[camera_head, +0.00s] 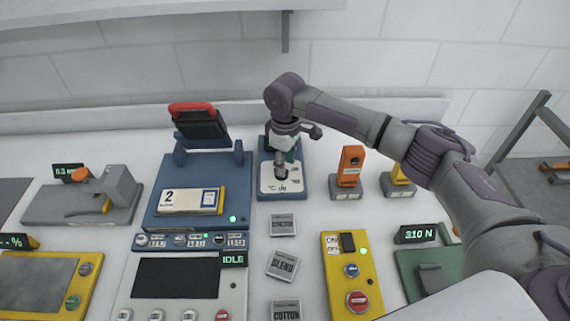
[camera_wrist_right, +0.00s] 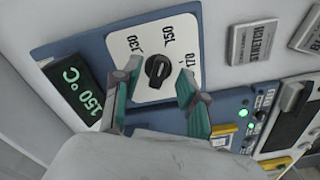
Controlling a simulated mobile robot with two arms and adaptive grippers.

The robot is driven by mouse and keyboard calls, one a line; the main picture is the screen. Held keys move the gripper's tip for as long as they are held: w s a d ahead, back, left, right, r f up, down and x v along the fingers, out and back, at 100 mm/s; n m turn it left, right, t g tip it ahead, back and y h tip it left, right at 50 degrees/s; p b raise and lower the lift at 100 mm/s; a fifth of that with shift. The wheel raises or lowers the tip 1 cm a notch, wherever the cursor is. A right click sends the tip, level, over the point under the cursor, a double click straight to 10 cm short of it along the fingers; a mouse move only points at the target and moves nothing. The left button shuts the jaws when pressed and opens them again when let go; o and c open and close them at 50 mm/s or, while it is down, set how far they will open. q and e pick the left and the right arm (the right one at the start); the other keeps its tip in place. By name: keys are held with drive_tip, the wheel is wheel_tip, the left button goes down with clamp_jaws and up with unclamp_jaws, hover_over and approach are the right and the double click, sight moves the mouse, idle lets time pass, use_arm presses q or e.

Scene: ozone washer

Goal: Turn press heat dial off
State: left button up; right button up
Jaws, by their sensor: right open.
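The press heat dial is a black round knob (camera_wrist_right: 158,70) on a white plate (camera_wrist_right: 180,38) marked 130, 150 and 170 in the right wrist view. A dark display (camera_wrist_right: 82,90) beside it reads 150 °C in green. In the head view the dial's blue panel (camera_head: 264,190) stands right of the blue press (camera_head: 172,166), with the knob largely hidden by my gripper. My right gripper (camera_wrist_right: 158,92) is open, its two greenish fingers on either side of the knob; whether they touch it is unclear. In the head view it also shows over the panel (camera_head: 284,168). My left gripper is not in view.
The press has a red handle (camera_head: 192,108) and a pad marked 2 (camera_head: 186,200). An orange device (camera_head: 350,166) stands right of the dial panel. Label blocks, including BLEND (camera_head: 283,265), lie in front. A yellow switch box (camera_head: 352,275) stands front right. The wall is close behind.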

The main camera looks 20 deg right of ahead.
drive_tip(key=shift+f, duration=1.15)
clamp_jaws()
drive_tip(key=shift+r+p, duration=0.1)
drive_tip(key=shift+p, duration=0.2)
